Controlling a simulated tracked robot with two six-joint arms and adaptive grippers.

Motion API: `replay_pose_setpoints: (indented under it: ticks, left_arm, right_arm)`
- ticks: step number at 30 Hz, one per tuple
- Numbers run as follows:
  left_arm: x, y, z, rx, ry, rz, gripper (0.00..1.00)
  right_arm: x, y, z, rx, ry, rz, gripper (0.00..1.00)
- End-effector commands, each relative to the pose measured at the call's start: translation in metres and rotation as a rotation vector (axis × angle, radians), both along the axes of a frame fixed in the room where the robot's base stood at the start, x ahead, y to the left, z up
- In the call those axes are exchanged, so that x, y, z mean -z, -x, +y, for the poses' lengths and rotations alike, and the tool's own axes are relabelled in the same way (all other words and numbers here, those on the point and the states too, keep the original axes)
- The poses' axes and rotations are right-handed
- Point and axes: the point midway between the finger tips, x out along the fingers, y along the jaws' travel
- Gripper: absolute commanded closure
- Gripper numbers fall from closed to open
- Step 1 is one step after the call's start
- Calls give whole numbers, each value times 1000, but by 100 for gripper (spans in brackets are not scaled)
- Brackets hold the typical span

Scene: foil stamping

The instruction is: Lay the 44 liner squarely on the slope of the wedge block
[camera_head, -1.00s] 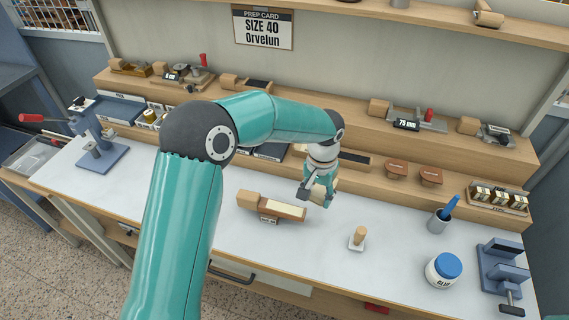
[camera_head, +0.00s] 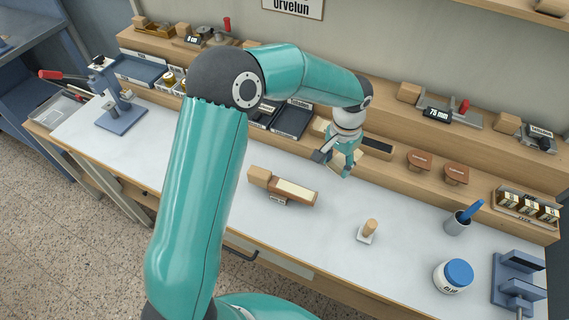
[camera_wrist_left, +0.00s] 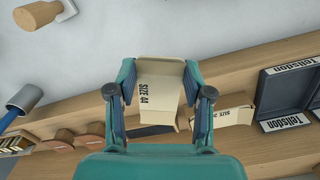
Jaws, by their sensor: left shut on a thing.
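My left gripper (camera_head: 343,165) is shut on a cream folded card liner printed SIZE 44 (camera_wrist_left: 159,88), which shows between the fingers in the left wrist view. The gripper hangs near the front of the wooden shelf step, and the liner is mostly hidden by the fingers in the head view. A brown wooden block with a cream strip on top (camera_head: 296,190) lies on the white bench, left of and nearer than the gripper. It looks like the wedge block, but its slope is hard to make out. The liner is clear of it. My right gripper is not in view.
A second cream SIZE liner (camera_wrist_left: 222,114) lies by the dark Tellsdon trays. A wooden-handled tool (camera_head: 369,231), a blue-grey pot (camera_head: 458,223) and a blue-lidded jar (camera_head: 454,276) stand on the right of the bench.

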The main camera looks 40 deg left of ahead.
Motion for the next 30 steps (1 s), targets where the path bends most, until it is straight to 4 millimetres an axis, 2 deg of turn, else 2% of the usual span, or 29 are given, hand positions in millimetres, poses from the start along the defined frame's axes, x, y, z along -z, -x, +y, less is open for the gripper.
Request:
replay_pose_setpoints:
  ticks: [9,16,22,30]
  left_arm:
    - [-4,46,56,581,18,18,64]
    - [-6,80,85,982,38,25,64]
    - [-6,93,93,1140,46,27,64]
    - [-6,94,94,1157,47,26,64]
  right_arm:
    - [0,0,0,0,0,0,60]
    - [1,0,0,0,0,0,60]
    - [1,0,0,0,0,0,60]
    - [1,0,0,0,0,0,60]
